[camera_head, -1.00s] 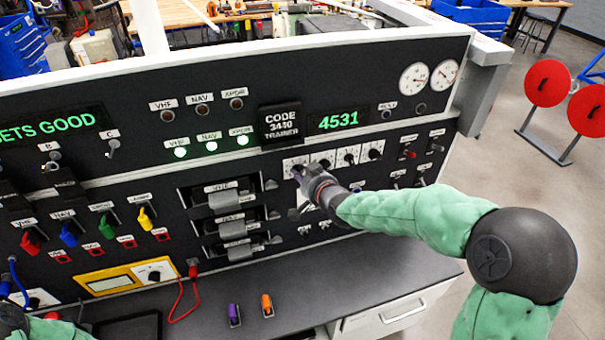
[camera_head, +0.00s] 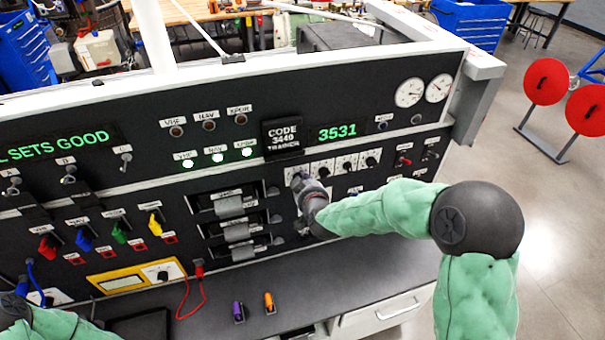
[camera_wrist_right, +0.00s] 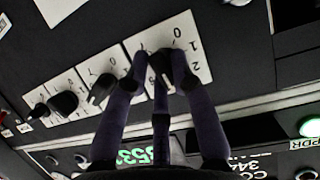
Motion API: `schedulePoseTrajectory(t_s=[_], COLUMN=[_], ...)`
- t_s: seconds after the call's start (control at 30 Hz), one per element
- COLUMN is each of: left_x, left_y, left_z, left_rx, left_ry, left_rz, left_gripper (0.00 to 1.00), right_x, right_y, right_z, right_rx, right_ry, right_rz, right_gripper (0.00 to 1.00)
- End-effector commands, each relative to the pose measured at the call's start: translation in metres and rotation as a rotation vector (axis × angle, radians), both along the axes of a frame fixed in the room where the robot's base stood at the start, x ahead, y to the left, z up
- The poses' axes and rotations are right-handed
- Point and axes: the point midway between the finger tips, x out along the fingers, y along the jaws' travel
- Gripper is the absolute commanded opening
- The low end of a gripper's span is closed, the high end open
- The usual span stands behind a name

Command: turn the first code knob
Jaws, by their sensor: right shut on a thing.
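The first code knob (camera_wrist_right: 160,62) is dark and sits on the leftmost white dial plate (camera_head: 290,170) of a row on the black panel. My right gripper (camera_head: 300,182) reaches this plate in the head view and covers most of the knob. In the right wrist view, the purple fingers of my right gripper (camera_wrist_right: 160,56) are closed around the knob. The plate's marks 0, 1 and 2 show beside it. The green code display (camera_head: 337,131) reads 3531. The code sign (camera_head: 283,135) reads CODE 3440 TRAINER. Only my left sleeve and a dark part show at the bottom left; its fingers cannot be made out.
More code knobs (camera_wrist_right: 62,104) stand beside the gripped one. Coloured switches (camera_head: 120,232), three grey levers (camera_head: 237,232) and a red cable (camera_head: 187,300) are to the left. Purple (camera_head: 238,311) and orange (camera_head: 269,302) pieces lie on the desk below.

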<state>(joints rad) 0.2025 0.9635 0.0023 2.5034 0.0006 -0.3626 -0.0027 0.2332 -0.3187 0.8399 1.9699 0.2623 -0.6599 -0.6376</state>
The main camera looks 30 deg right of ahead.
Motion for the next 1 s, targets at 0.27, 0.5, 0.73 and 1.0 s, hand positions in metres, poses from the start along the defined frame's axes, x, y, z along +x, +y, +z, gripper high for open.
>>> schedulePoseTrajectory(t_s=[0.27,0.5,0.73,1.0], left_x=[0.000,0.000,0.000,0.000], left_y=[0.000,0.000,0.000,0.000], left_z=[0.019,0.024,0.024,0.024], left_rx=[0.000,0.000,0.000,0.000], left_ry=[0.000,0.000,0.000,0.000], left_rz=[0.000,0.000,0.000,0.000], left_gripper=[0.49,0.49,0.49,0.49], right_x=[0.001,0.001,0.001,0.001], right_y=[0.002,0.002,0.001,0.001], right_z=[0.003,0.002,0.002,0.002], right_rx=[-0.154,-0.217,-0.230,-0.229], right_ry=[0.035,0.048,0.050,0.050], right_rz=[0.001,0.000,0.000,0.000], right_gripper=[0.00,0.00,0.00,0.31])
